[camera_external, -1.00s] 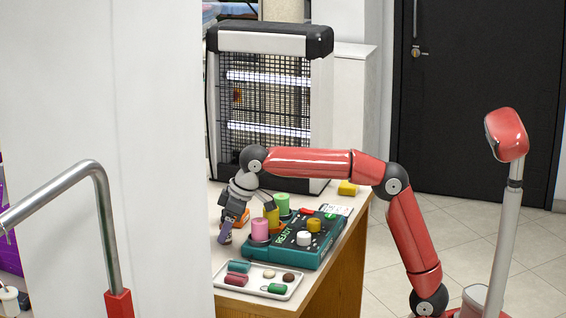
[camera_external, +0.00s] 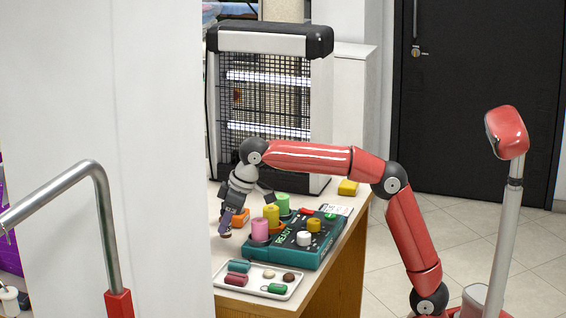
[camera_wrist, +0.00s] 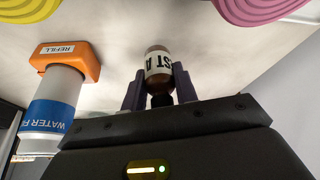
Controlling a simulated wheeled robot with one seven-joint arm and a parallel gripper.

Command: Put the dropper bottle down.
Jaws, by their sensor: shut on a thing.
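The dropper bottle (camera_wrist: 157,63) shows in the wrist view as a small brown bottle with a white label with dark letters. It stands between the two purple fingers of my gripper (camera_wrist: 158,88), which is shut on it. In the outside view my gripper (camera_external: 234,224) points down over the left part of the white counter (camera_external: 228,250), left of the pink spool. Only a small bit of the bottle (camera_external: 225,232) shows at the fingertips there. I cannot tell whether the bottle touches the counter.
A white tray (camera_external: 240,287) with small spools lies in front. A white bottle with an orange cap (camera_wrist: 52,105) is close by. A caged lamp unit (camera_external: 270,42) stands behind.

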